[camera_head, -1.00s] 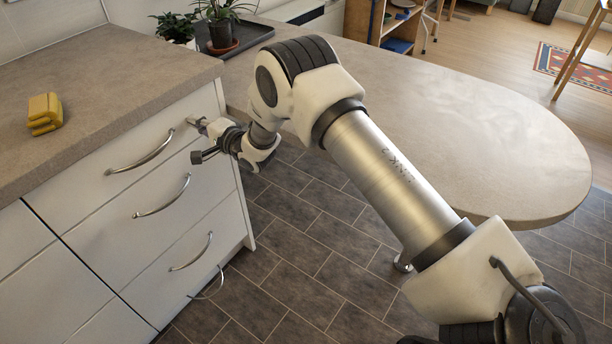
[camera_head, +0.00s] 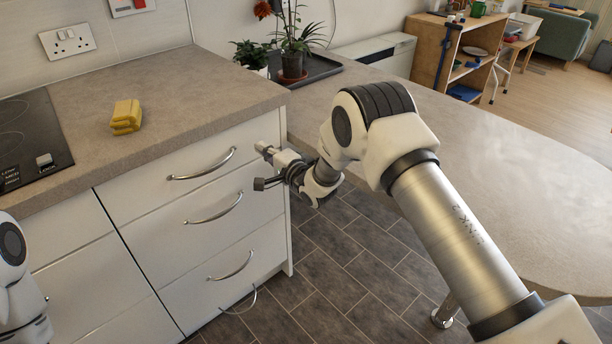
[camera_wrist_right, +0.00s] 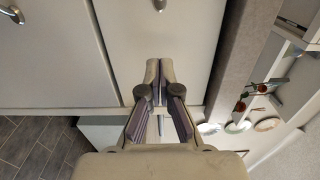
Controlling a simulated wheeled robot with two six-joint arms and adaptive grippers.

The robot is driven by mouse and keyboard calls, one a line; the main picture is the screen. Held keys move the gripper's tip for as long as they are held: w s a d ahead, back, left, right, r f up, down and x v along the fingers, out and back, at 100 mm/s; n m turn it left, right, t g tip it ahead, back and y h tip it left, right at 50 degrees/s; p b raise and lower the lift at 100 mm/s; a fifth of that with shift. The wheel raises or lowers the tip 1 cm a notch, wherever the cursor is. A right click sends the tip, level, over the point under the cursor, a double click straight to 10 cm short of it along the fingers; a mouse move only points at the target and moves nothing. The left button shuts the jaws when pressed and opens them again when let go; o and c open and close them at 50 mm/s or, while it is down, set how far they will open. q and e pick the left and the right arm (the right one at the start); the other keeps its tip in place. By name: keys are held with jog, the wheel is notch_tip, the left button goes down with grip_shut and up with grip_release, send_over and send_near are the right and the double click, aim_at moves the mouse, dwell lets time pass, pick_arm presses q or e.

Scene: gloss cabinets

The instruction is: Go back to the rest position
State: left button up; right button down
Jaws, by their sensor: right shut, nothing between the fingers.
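My right arm reaches in from the lower right in the head view. Its gripper (camera_head: 264,166) is in front of the drawer unit, to the right of the top drawer's handle (camera_head: 203,165) and apart from it. In the right wrist view the gripper (camera_wrist_right: 160,68) is shut, with its fingers together and nothing between them. A white panel lies beyond the fingertips there. Part of my left arm (camera_head: 18,285) shows at the lower left edge of the head view; its gripper is out of view.
White drawers (camera_head: 150,206) stand closed under the grey worktop (camera_head: 190,85). A yellow object (camera_head: 126,117) and a black hob (camera_head: 30,140) are on top. Potted plants stand on a dark tray (camera_head: 320,68). A rounded counter (camera_head: 520,180) lies beneath and beyond my right arm.

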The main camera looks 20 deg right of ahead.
pick_arm(q)
notch_tip(320, 180, up, 12)
jog(key=p, duration=1.1)
jog(key=shift+s, duration=0.25)
pick_arm(e)
jog(key=s+d+f+n+g+h, duration=0.2)
jog(key=s+f+n+g, duration=0.2)
jog(key=s, duration=1.3)
jog(key=s+d+f+n+g+h, duration=0.2)
jog(key=s+f+n+g, duration=0.3)
jog(key=s, duration=1.3)
jog(key=s+d+f+n+g+h, duration=0.2)
jog(key=s+g, duration=0.6)
jog(key=s, duration=1)
jog(key=shift+d+f+n, duration=0.7)
jog(key=shift+f+n, duration=0.5)
jog(key=shift+f, duration=0.45)
pick_arm(q)
jog(key=shift+d, duration=0.1)
pick_arm(e)
jog(key=shift+s, duration=0.1)
